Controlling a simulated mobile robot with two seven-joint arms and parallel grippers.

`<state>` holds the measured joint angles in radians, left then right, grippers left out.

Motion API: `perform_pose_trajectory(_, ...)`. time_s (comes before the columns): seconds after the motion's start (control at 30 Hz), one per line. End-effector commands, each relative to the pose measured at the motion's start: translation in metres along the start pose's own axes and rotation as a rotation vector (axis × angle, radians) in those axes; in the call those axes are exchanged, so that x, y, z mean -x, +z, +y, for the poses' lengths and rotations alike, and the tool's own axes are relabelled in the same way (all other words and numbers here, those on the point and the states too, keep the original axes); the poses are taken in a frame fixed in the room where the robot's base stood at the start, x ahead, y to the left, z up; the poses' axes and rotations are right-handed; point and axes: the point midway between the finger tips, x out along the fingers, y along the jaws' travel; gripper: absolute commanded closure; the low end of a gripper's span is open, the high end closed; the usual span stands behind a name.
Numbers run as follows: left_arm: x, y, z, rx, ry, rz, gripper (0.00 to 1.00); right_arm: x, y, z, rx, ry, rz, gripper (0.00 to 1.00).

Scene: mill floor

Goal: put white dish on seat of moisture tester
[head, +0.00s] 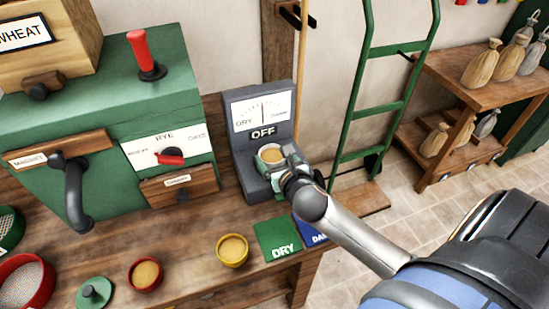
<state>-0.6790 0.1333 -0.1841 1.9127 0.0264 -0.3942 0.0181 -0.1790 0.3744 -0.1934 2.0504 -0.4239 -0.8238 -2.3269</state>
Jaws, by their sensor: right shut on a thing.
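The moisture tester (240,155) is a grey unit with a dial marked DRY at its left end and an OFF label, standing on the wooden bench. The white dish (270,156), holding tan grain, is at the tester's lower front part, over its seat. My right gripper (285,166) is shut on the dish from the right side. The gripper and dish hide the seat, so I cannot tell whether the dish touches it. My left gripper is not in view.
Yellow (232,250) and red (145,274) bowls of grain stand nearby. A green hand truck (385,107) leans behind.

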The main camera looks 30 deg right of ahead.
Motion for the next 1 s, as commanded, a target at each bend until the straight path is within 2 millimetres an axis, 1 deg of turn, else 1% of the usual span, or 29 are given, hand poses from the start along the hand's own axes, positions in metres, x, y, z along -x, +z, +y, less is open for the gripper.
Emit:
perform_pose_trajectory(0.1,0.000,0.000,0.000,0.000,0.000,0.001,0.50,-0.002,-0.003,0.000,0.002,0.000,0.000,0.85)
perform_pose_trajectory(0.13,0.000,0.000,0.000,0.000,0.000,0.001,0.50,-0.001,-0.003,0.000,0.001,0.000,0.000,0.14)
perform_pose_trajectory(0.27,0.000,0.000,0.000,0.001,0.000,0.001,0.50,-0.001,-0.003,0.000,0.001,0.000,0.000,0.00)
perform_pose_trajectory(0.53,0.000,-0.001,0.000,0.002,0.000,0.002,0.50,-0.001,-0.001,0.000,-0.001,0.000,0.000,0.00)
perform_pose_trajectory(0.63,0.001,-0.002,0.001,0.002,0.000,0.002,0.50,0.006,0.000,0.000,0.001,0.001,0.001,0.00)
perform_pose_trajectory(0.77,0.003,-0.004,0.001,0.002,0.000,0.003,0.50,0.027,0.000,0.000,0.003,0.002,0.003,0.00)
perform_pose_trajectory(1.0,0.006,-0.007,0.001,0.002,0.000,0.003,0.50,0.079,-0.001,0.000,0.003,0.002,0.004,0.00)
